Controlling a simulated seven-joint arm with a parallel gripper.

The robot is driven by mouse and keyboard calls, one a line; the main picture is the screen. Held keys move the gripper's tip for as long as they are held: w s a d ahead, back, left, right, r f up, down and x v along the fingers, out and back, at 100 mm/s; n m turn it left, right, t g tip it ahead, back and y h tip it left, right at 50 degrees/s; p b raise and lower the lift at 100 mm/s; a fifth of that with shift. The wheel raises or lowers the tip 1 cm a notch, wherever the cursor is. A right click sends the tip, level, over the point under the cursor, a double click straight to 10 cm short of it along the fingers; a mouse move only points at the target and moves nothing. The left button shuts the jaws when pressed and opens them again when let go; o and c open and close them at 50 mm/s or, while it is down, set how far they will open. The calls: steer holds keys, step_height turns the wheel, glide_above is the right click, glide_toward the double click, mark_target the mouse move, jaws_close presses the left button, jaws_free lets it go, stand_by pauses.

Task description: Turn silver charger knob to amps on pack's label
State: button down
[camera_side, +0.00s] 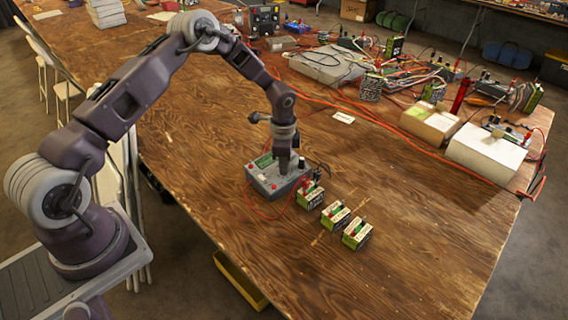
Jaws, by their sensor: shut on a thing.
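The grey charger (268,186) sits on the wooden table, with a green display and red buttons on its top. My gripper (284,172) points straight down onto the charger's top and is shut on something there. The silver knob is hidden by the gripper, so its setting does not show. Several green and black battery packs stand in a diagonal row right of the charger: one near it (309,196), one in the middle (335,216) and one at the front (357,233). A red wire runs between the charger and the nearest pack. The labels are too small to read.
Cardboard boxes, a white box (485,153), cables and other electronics crowd the table's back right. A small white card (343,117) lies behind the charger. Bare wood (420,225) is free to the right of the packs. A yellow bin (240,281) is below the front edge.

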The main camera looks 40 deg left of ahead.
steer(key=shift+n+y, duration=0.3)
steer(key=shift+n, duration=2.4)
steer(key=c, duration=1.3)
jaws_free()
steer(key=shift+r, duration=0.1)
